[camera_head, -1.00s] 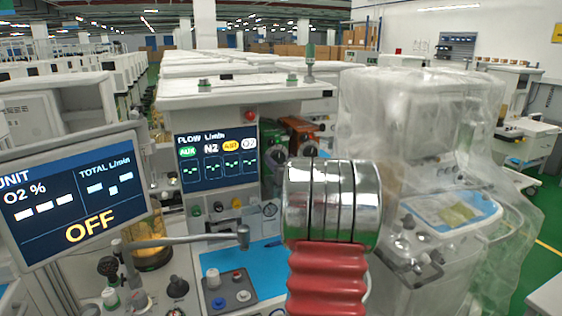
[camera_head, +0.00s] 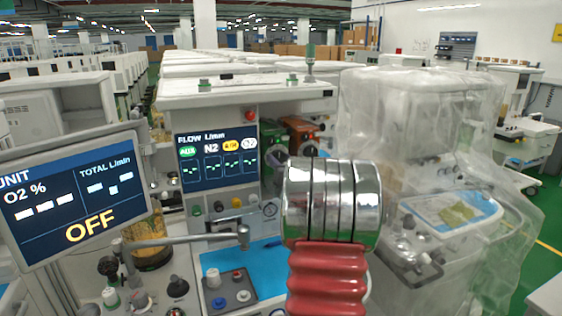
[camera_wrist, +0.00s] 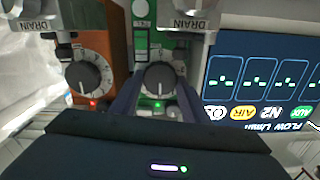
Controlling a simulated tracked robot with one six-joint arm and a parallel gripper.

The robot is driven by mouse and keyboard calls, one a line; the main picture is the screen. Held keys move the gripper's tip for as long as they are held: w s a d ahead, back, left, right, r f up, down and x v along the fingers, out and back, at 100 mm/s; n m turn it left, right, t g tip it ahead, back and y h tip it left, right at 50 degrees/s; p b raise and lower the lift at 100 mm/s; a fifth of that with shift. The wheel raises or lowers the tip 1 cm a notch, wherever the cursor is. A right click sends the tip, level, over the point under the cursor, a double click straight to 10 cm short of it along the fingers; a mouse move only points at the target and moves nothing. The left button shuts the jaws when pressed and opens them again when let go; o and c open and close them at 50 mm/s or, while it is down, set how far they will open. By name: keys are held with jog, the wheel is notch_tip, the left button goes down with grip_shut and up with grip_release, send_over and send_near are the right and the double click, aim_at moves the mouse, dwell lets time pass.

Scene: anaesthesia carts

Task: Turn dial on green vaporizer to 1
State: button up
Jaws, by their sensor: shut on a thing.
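The green vaporizer (camera_wrist: 141,48) is in the upper middle of the wrist view, with its black dial (camera_wrist: 158,80) facing me. My gripper (camera_wrist: 157,98) has its two dark fingers on either side of this dial and is shut on it. The dial's numbers are too small to read, and its lower part is close to my gripper body. A small green light shows just below the dial.
An orange vaporizer (camera_wrist: 108,45) with its own black dial (camera_wrist: 85,77) stands close on the left in the wrist view. The flow screen (camera_head: 216,158) is beside the vaporizers. A monitor (camera_head: 75,195) reads OFF. A plastic-covered cart (camera_head: 420,120) stands at the right.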

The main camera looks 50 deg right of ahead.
jog(key=shift+a+n+h, duration=0.1)
jog(key=shift+n+h, duration=0.2)
jog(key=shift+n, duration=2.9)
jog(key=o, duration=1.1)
jog(key=shift+c, duration=0.2)
